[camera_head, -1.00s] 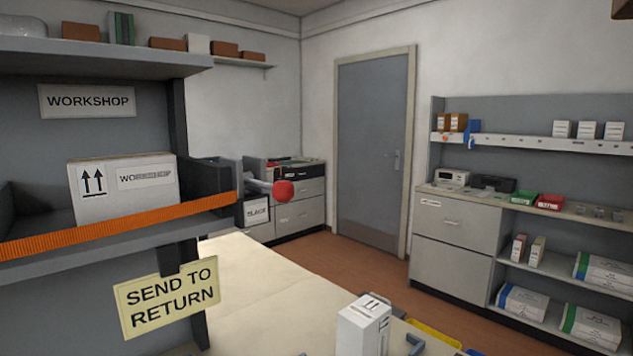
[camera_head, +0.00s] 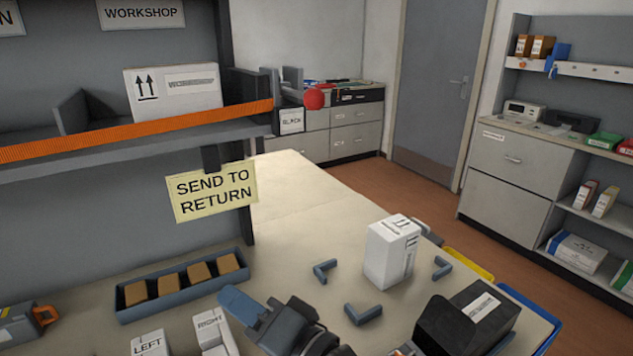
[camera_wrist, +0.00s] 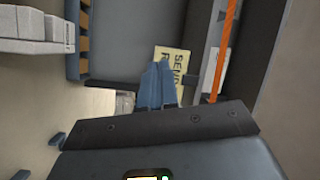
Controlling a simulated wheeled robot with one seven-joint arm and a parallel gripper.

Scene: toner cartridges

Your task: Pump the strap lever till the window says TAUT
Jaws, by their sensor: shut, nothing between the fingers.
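An orange strap (camera_head: 140,132) runs taut-looking across the front of the shelf, before a white carton (camera_head: 172,92). At its right end is a dark ratchet bracket (camera_head: 291,90) with a red ball knob (camera_head: 314,98) on the lever. No window reading TAUT can be made out. My gripper (camera_head: 232,297) is low over the table, well below and left of the knob, with its blue fingers together and empty. In the wrist view my gripper (camera_wrist: 157,84) points toward the yellow sign, and the orange strap (camera_wrist: 223,50) passes to its right, apart from it.
A yellow SEND TO RETURN sign (camera_head: 212,192) hangs under the shelf. A blue tray (camera_head: 180,286) of brown blocks, LEFT and RIGHT boxes (camera_head: 212,330), a white carton (camera_head: 391,252) between corner pieces and a black box (camera_head: 465,318) stand on the table. The table's back middle is clear.

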